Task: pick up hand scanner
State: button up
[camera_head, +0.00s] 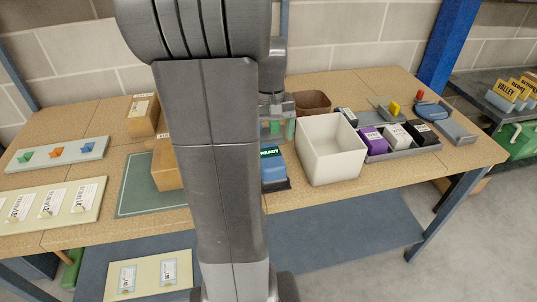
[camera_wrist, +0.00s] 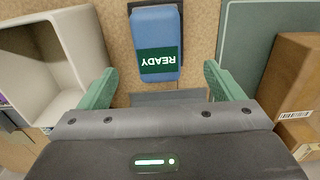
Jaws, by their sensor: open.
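A blue device with a dark green READY label (camera_wrist: 155,42) stands in a dark holder on the table. It also shows in the head view (camera_head: 272,168), partly hidden by my arm. My gripper (camera_wrist: 160,70) is open and empty, with its green fingers spread to either side of the device's near end; no contact shows. In the head view my gripper (camera_head: 277,128) is above and behind the device. A rounded blue object (camera_head: 432,110) lies at the right end of the table. I cannot tell which of the two is the hand scanner.
A white open bin (camera_head: 328,150) stands right of the device, with a brown bin (camera_head: 312,102) behind it. A grey tray (camera_head: 402,152) holds purple, white and black boxes. Cardboard boxes (camera_head: 142,115) and a green mat (camera_head: 135,198) are at left. A blue post (camera_head: 448,45) rises behind.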

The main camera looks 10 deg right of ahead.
aim_at(271, 165)
jog(key=f, duration=1.1)
jog(key=shift+d+f, duration=0.2)
jog(key=shift+f, duration=0.1)
jog(key=shift+c, duration=0.2)
